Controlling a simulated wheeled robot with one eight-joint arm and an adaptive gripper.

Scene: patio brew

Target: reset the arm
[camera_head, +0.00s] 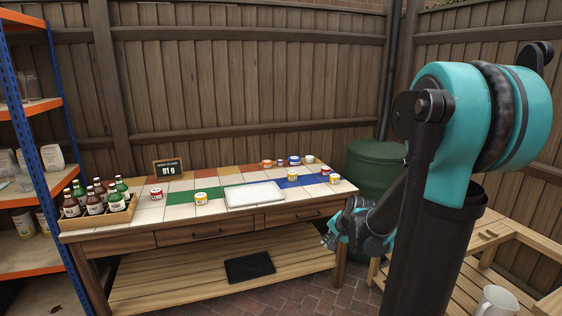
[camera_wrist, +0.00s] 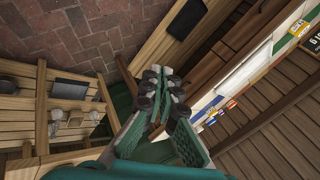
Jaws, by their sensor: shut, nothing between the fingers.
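My gripper (camera_head: 328,240) hangs in front of the right end of the tiled workbench (camera_head: 151,215) in the head view, apart from it. The gripper is shut and empty. In the wrist view my gripper (camera_wrist: 160,85) shows its dark fingertips close together, with brick floor and the bench beyond. My teal and black arm stands at the right of the head view, with the forearm folded down toward the bench's right edge.
A shelf rack (camera_head: 58,180) is left. A green barrel (camera_head: 374,165) stands behind. A mug (camera_head: 497,301) sits on a wooden bench at right.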

